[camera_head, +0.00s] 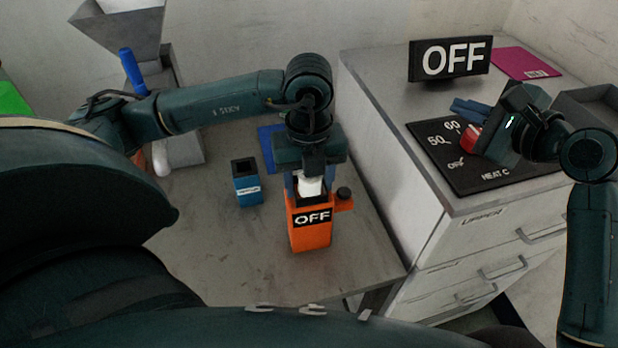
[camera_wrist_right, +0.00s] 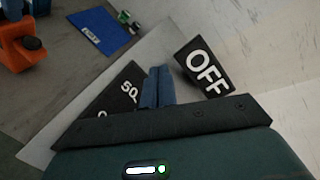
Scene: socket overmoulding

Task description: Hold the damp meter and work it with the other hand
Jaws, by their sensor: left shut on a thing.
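The damp meter (camera_head: 311,232) is an orange box with a black OFF display on its front and a dark round knob (camera_head: 343,193) on its right side. It looks upright over the grey table. My left gripper (camera_head: 310,186) comes down from above and is shut on its top, around a white part. The meter also shows at the upper left of the right wrist view (camera_wrist_right: 18,52). My right gripper (camera_head: 468,109) is away from the meter, above the cabinet top, its blue fingers close together with nothing visible between them. They also show in the right wrist view (camera_wrist_right: 157,88).
A black heat panel (camera_head: 475,180) with a red knob (camera_head: 470,138) lies below my right gripper. A black OFF sign (camera_head: 449,59) stands behind. A blue open box (camera_head: 247,186) stands left of the meter. A magenta sheet (camera_head: 525,63) lies at the back right.

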